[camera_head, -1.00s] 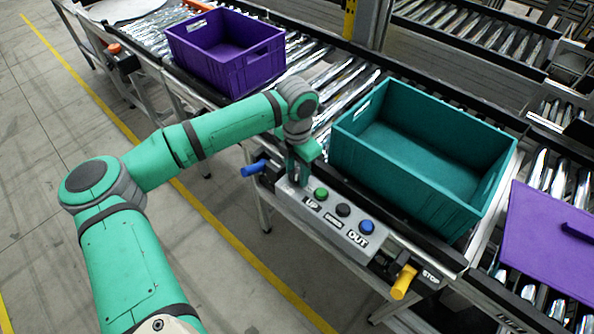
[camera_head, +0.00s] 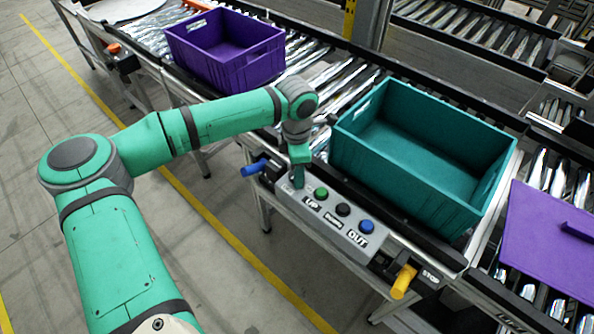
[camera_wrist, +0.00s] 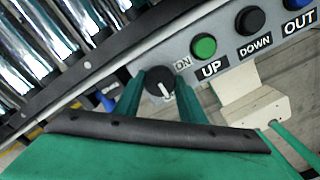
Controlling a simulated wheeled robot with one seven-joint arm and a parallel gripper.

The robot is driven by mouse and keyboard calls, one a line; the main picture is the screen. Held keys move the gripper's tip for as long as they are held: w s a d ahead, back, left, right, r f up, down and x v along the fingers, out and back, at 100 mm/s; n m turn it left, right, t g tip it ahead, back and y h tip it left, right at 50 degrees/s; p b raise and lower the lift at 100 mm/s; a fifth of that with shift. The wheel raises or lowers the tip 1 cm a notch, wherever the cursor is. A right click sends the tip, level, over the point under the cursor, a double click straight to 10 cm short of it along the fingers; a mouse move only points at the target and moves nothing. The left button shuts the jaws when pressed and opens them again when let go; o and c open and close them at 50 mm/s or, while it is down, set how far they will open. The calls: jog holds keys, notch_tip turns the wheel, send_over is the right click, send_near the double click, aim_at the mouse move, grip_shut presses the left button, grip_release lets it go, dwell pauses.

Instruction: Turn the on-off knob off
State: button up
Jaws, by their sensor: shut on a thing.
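The on-off knob (camera_wrist: 158,82) is a round black knob with a white pointer mark, on the grey control panel (camera_head: 335,228). In the wrist view the pointer slants down and to the right, and an ON label sits just right of the knob. My gripper (camera_wrist: 160,92) has its two green fingers on either side of the knob and is shut on it. In the head view my gripper (camera_head: 298,180) points down at the panel's left end and hides the knob. The OFF lettering is not visible.
A green UP button (camera_head: 321,193), a black DOWN button (camera_head: 343,210) and a blue OUT button (camera_head: 366,227) line the panel beside the knob. A teal crate (camera_head: 425,195) stands close behind. Blue (camera_head: 254,168) and yellow (camera_head: 403,282) handles stick out at the panel's ends.

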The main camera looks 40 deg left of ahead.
jog(key=shift+s+a, duration=0.1)
jog(key=shift+a, duration=0.05)
jog(key=o, duration=1)
jog(key=shift+o, duration=0.2)
notch_tip(320, 180, up, 11)
jog(key=shift+f, duration=0.15)
